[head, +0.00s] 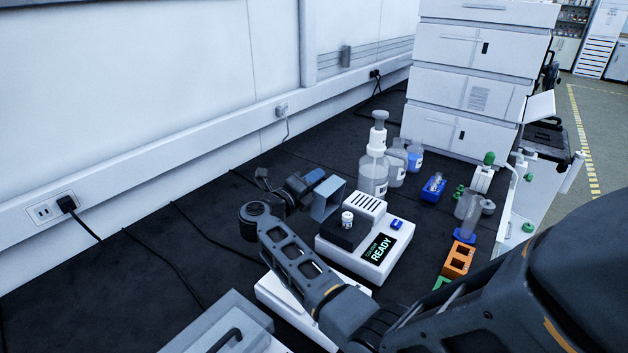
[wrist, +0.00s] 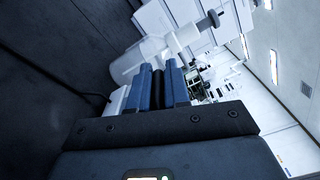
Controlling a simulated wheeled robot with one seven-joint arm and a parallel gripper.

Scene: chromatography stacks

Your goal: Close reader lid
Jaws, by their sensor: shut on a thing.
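The reader (head: 372,262) is a white unit with a display that reads READY, standing on the dark bench. Its lid (head: 328,197), a grey-blue open-bottomed box, is tilted up at the reader's back left side. A small white-capped vial (head: 347,219) stands in the dark block (head: 343,235) on the reader, uncovered. My gripper (head: 313,180) reaches in from the left, with its blue fingers at the lid. In the wrist view the blue fingers (wrist: 158,90) are close together around a narrow dark piece. The lid hides part of the contact in the head view.
A pump-top bottle (head: 374,172) and other bottles (head: 406,160) stand close behind the reader. A blue rack (head: 433,188) and an orange rack (head: 458,260) are to its right. A clear lidded box (head: 220,325) sits at front left. Cables cross the bench near the wall.

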